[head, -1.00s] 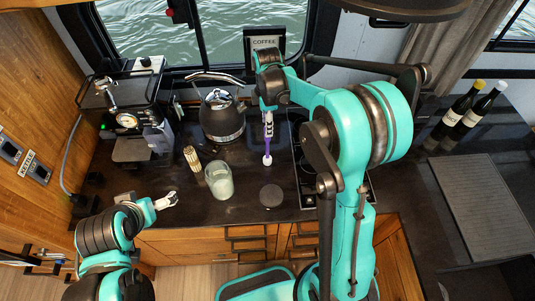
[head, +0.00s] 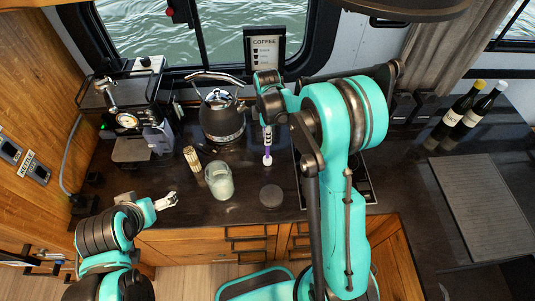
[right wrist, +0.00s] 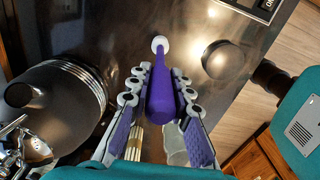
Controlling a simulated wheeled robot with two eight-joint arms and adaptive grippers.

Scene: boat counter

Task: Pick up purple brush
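The purple brush (head: 267,151) stands upright on the dark counter, its white end down, in the middle of the head view. In the right wrist view its thick purple handle (right wrist: 162,97) lies between the two fingers of my right gripper (right wrist: 161,70). The fingers are on both sides of the handle, with narrow gaps showing, so the gripper looks open around it. In the head view my right gripper (head: 267,128) hides the handle's top. My left gripper (head: 167,201) is low at the left, empty, with its fingers apart, away from the brush.
A glass jar (head: 219,182) and a light ribbed bundle (head: 192,160) stand left of the brush. A dark round disc (head: 271,196) lies in front of it. A kettle (head: 222,120) and a coffee machine (head: 127,103) are behind left.

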